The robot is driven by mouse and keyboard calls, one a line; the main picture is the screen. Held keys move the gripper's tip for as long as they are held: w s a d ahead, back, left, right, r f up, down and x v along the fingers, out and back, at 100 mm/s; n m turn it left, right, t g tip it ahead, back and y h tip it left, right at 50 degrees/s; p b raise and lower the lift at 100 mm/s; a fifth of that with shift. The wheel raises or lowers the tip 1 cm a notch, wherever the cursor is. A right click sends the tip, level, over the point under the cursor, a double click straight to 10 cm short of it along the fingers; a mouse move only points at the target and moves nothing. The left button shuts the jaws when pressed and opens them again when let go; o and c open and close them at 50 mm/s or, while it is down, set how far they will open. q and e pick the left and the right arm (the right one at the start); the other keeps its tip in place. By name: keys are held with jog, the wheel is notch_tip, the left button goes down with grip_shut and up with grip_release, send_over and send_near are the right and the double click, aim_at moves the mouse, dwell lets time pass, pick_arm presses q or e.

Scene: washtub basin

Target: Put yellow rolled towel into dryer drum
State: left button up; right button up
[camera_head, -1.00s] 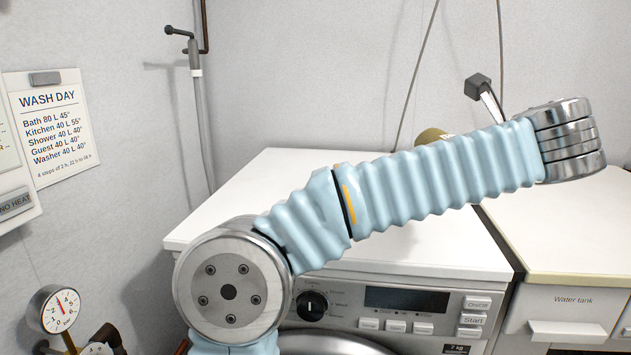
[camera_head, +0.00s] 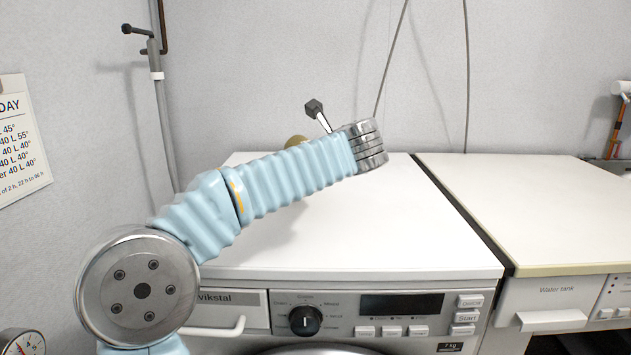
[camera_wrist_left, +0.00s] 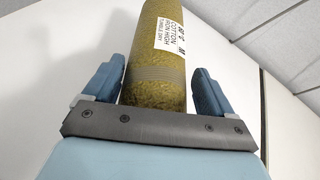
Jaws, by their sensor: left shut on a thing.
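The yellow rolled towel (camera_wrist_left: 158,100) is a mustard-coloured roll with a white printed label. In the left wrist view it lies between the two blue fingers of my left gripper (camera_wrist_left: 157,70), which is shut on it. In the head view only a small end of the towel (camera_head: 296,141) shows behind my left forearm, above the back of the left machine; the gripper itself is hidden there. The machine marked "Water tank" (camera_head: 555,292) stands at the right, its lower front cut off. No dryer drum is in view. My right gripper is not in view.
The washing machine (camera_head: 440,240) with dial and display stands left of the water-tank machine, and a narrow gap parts them. Both white tops are clear. Pipes (camera_head: 157,90) run up the wall at left. A wash-day sheet (camera_head: 18,140) hangs there.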

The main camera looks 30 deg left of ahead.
pick_arm(q)
jog(key=f, duration=0.1)
jog(key=w+a+f, duration=0.1)
jog(key=shift+w+a+f, duration=0.2)
jog(key=shift+a+f, duration=0.05)
jog(key=shift+f, duration=0.05)
jog(key=shift+w+a+f, duration=0.1)
jog(key=shift+f, duration=0.8)
jog(key=shift+w+a+f, duration=0.1)
jog(key=shift+f, duration=0.8)
jog(key=shift+f, duration=0.1)
jog(key=o, duration=0.9)
